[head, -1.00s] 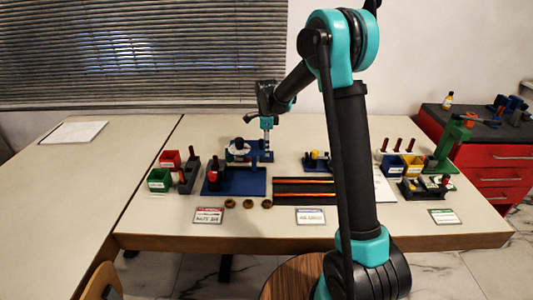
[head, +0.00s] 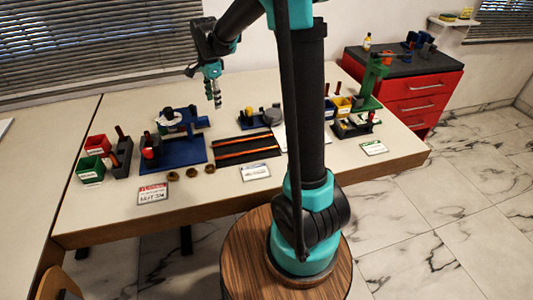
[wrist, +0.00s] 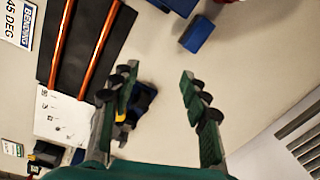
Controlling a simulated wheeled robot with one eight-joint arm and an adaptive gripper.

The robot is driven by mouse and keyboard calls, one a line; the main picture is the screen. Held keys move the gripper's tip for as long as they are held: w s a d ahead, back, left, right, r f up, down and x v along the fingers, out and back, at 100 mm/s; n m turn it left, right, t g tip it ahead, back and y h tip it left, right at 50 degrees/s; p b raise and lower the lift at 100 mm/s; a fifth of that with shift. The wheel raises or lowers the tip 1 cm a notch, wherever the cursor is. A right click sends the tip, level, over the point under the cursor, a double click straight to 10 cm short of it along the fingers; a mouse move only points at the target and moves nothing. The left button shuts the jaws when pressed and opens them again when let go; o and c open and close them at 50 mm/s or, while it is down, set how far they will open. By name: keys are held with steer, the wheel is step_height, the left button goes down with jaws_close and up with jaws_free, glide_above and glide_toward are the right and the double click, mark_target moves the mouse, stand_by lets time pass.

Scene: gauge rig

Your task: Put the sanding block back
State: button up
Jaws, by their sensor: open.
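My gripper (head: 215,100) hangs above the back of the bench, its fingers pointing down. In the wrist view my gripper (wrist: 155,85) is open, with nothing between its fingers. A small blue block (wrist: 197,35) lies on the bench beyond the fingers. It also shows in the head view (head: 200,122), beside a blue fixture. No thing can be clearly told as the sanding block. Small yellow items (head: 447,17) sit on the wall shelf (head: 452,24) at the upper right, too small to identify.
The bench (head: 240,85) carries a blue-based fixture (head: 185,153), a black mat (head: 225,150) with copper rods, red (head: 97,143) and green (head: 90,168) bins, and a green stand (head: 372,78). A red cabinet (head: 415,85) stands at right. The bench's back strip is mostly clear.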

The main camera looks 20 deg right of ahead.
steer(key=s+d+f+n+t, duration=0.1)
steer(key=s+d+f+n, duration=0.2)
steer(key=s, duration=0.6)
steer(key=s+d+f+n+t, duration=0.1)
steer(key=s+d+f+n, duration=0.2)
steer(key=s+d+n, duration=0.3)
steer(key=s+d+f+n+t, duration=0.1)
steer(key=s+d+f+n, duration=0.2)
steer(key=s, duration=0.9)
steer(key=shift+d+f+n, duration=0.15)
steer(key=shift+d+n, duration=0.4)
steer(key=shift+d, duration=0.05)
steer(key=shift+d+f+n, duration=0.15)
steer(key=shift+d+n, duration=0.4)
steer(key=shift+o, duration=0.3)
steer(key=shift+w, duration=0.1)
